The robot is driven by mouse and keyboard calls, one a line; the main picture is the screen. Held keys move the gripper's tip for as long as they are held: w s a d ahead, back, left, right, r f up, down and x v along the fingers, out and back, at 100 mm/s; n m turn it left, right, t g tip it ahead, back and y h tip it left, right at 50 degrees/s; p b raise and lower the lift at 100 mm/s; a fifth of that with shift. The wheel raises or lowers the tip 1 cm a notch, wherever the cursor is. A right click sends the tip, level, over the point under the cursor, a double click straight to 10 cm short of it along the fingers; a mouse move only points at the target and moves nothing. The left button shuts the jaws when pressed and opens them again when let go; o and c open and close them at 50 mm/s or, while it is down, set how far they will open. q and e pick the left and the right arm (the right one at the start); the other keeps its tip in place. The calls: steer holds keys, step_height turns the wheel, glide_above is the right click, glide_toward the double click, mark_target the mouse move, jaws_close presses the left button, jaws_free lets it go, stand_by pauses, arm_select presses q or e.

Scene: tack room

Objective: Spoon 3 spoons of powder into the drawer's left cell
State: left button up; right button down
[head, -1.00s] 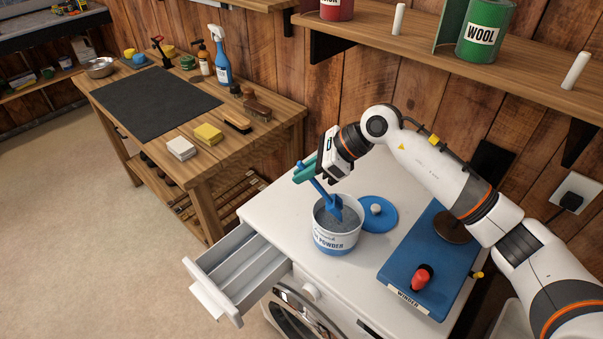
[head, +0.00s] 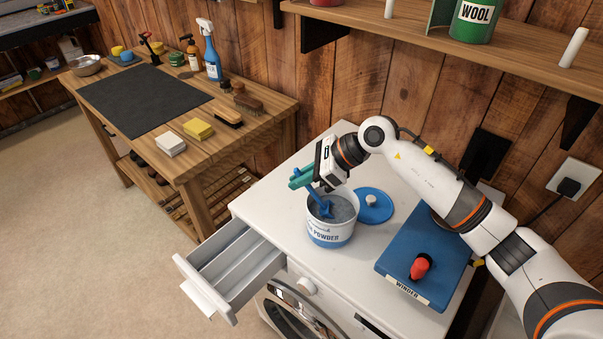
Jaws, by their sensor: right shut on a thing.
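My right gripper (head: 305,179) is shut on a blue spoon (head: 319,203), held tilted with its scoop end down inside the powder tub. The tub (head: 331,228) is white with a blue base, stands open on the white washing machine, and holds grey powder (head: 343,209). Whether the scoop carries powder is hard to tell. The drawer (head: 226,266) is pulled out at the machine's front left, with long cells split by dividers; its left cell (head: 217,249) looks empty. My left gripper is not in view.
The blue lid (head: 375,206) lies right of the tub. A blue winder box (head: 425,259) with a red knob is on the machine's right. A wooden bench (head: 240,146) with sponges and brushes stands left. A shelf (head: 430,45) overhangs the back.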

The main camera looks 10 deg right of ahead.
steer(key=shift+f, duration=0.4)
steer(key=shift+a+r+p, duration=0.1)
steer(key=shift+r+p, duration=0.1)
steer(key=shift+p, duration=0.2)
steer(key=shift+w+a+r+g+h+p, duration=0.2)
steer(key=shift+a+g+h+p, duration=0.5)
steer(key=shift+h, duration=0.95)
steer(key=shift+w+a+r+g+h+p, duration=0.15)
steer(key=shift+w+a+g+h+p, duration=0.2)
steer(key=shift+a+h+p, duration=1)
steer(key=shift+w+a+r+g+h+p, duration=0.2)
steer(key=shift+a+g+h+p, duration=0.3)
steer(key=shift+h, duration=1.4)
steer(key=shift+d, duration=0.1)
